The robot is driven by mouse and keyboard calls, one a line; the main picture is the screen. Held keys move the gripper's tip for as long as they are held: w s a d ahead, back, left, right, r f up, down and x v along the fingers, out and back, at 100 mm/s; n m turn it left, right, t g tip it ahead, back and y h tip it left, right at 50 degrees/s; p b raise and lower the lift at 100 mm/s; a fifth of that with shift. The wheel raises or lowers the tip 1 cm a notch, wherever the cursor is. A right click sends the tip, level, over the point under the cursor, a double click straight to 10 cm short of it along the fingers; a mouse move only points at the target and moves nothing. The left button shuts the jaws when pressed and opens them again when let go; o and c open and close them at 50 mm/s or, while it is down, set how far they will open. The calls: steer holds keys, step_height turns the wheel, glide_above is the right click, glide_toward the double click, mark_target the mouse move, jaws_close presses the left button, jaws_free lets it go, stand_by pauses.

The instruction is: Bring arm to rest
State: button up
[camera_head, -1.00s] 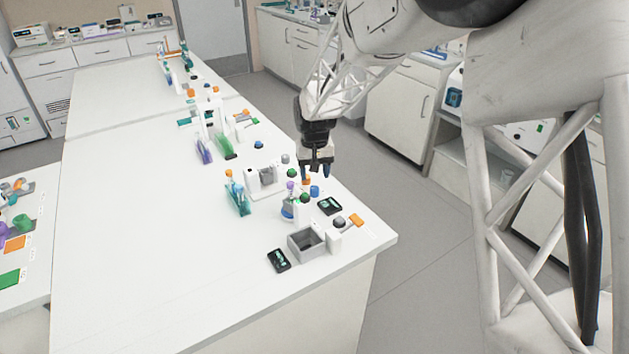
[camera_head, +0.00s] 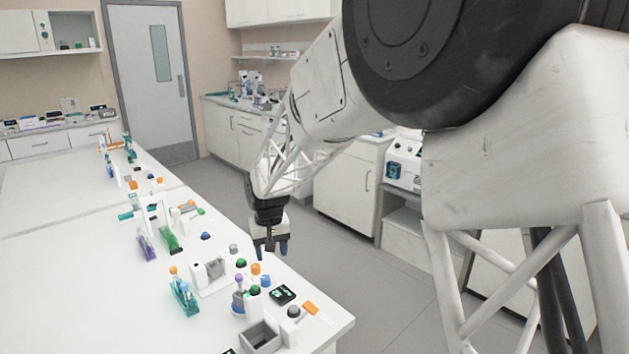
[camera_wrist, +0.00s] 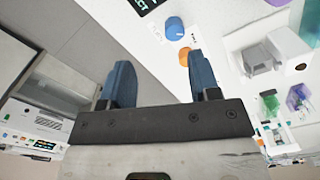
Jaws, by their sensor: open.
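My gripper (camera_head: 271,248) hangs at the right edge of the long white bench (camera_head: 60,290) in the head view, fingers pointing down. In the wrist view its two blue fingers (camera_wrist: 160,82) stand apart with nothing between them. The gripper appears above the bench's edge and clear of the small devices there. A blue button (camera_wrist: 175,28) and an orange button (camera_wrist: 184,57) show beyond the fingers in the wrist view.
A white holder (camera_head: 211,275), a teal tube rack (camera_head: 184,297), a black display (camera_head: 282,294) and a grey open box (camera_head: 262,337) stand on the near bench end. Open grey floor (camera_head: 350,245) lies right of the bench, before cabinets.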

steer(key=s+d+r+m, duration=0.1)
steer(key=s+d+r, duration=0.35)
steer(key=d, duration=0.25)
steer(key=s+d+r+t, duration=0.1)
steer(key=s+d+r, duration=0.2)
steer(key=s+d, duration=0.35)
steer(key=s+d+r+m, duration=0.1)
steer(key=s+d+r, duration=0.3)
steer(key=d, duration=0.3)
steer(key=s+d+m, duration=0.1)
steer(key=s+d, duration=0.3)
steer(key=s, duration=0.3)
steer(key=s+d+t, duration=0.1)
steer(key=s+d, duration=0.3)
steer(key=s, duration=0.4)
steer(key=s+d+f+m, duration=0.1)
steer(key=s+d, duration=0.3)
steer(key=s, duration=0.4)
steer(key=shift+d+m, duration=0.3)
steer(key=shift+d, duration=0.1)
